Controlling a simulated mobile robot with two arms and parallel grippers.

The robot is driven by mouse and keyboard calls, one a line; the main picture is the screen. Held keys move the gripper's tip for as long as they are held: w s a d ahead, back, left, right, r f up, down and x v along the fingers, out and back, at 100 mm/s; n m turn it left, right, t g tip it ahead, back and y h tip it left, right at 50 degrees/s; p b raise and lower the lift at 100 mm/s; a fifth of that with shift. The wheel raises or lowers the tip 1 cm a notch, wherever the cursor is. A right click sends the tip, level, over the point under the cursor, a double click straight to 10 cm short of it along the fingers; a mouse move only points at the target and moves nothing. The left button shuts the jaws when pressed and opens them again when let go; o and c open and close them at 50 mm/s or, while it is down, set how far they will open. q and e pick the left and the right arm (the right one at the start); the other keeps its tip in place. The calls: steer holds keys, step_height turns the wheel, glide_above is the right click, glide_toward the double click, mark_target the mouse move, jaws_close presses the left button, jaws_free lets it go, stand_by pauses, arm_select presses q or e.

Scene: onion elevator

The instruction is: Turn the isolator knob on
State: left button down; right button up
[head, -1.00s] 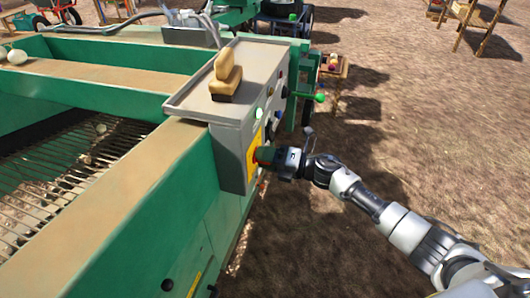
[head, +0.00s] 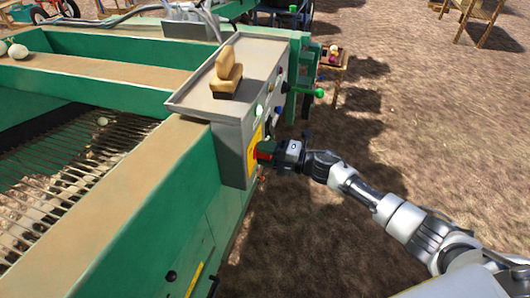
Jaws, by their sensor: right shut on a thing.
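The isolator knob (head: 264,156) is red and sits on a yellow plate (head: 253,158) on the side of the grey control box. My right gripper (head: 268,150) comes in from the right and is shut on the knob, with its fingers hiding much of it. The knob's exact angle cannot be read. My left gripper is not in view.
The grey control box (head: 232,128) stands on the green machine, with a wooden-handled brush (head: 227,75) on top. A green-knobbed lever (head: 319,93) juts out beyond my gripper. Pale onions (head: 18,51) lie at far left. Open dirt ground is at right.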

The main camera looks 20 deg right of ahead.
steer(key=o, duration=0.9)
steer(key=b+v, duration=0.1)
steer(key=v, duration=1)
steer(key=shift+b, duration=0.4)
steer(key=shift+w+a, duration=0.1)
